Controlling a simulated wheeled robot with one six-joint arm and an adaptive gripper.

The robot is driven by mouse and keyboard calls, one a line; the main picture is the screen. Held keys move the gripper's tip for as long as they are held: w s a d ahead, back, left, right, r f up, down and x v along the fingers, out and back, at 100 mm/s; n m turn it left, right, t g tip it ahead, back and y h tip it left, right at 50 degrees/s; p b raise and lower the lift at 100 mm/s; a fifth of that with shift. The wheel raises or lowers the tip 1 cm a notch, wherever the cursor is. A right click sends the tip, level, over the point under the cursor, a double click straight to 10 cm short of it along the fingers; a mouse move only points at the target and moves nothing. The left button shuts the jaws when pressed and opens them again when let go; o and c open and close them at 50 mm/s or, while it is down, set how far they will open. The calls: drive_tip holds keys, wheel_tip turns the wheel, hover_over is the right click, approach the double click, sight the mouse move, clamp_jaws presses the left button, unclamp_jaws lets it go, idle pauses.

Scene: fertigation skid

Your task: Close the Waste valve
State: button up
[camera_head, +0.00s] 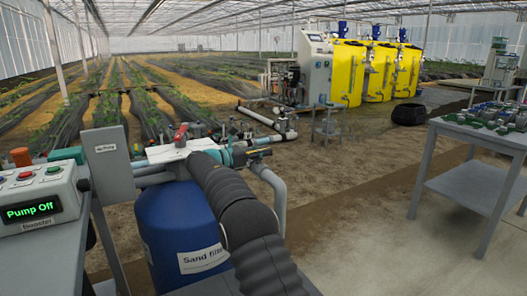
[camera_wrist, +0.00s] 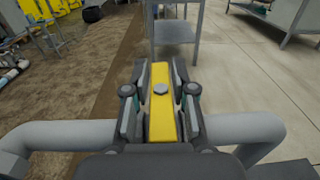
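In the wrist view, a yellow valve lever (camera_wrist: 161,125) with a round silver bolt lies lengthwise between the fingers of my gripper (camera_wrist: 161,75). The fingers run close along both its sides; I cannot tell whether they press on it. A grey pipe (camera_wrist: 75,135) runs out to the left and right. A red valve handle (camera_head: 181,131) stands further left. No Waste label is legible on either.
A blue tank (camera_head: 180,232) labelled "Sand filter" stands below the pipes. A control box (camera_head: 38,205) reading "Pump Off" is at left, beside a grey sign plate (camera_head: 108,165). A grey table (camera_head: 465,187) stands right. Yellow tanks (camera_head: 349,75) are further back. Open floor lies between.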

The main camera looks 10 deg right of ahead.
drive_tip(key=shift+o, duration=0.7)
drive_tip(key=v, duration=1.2)
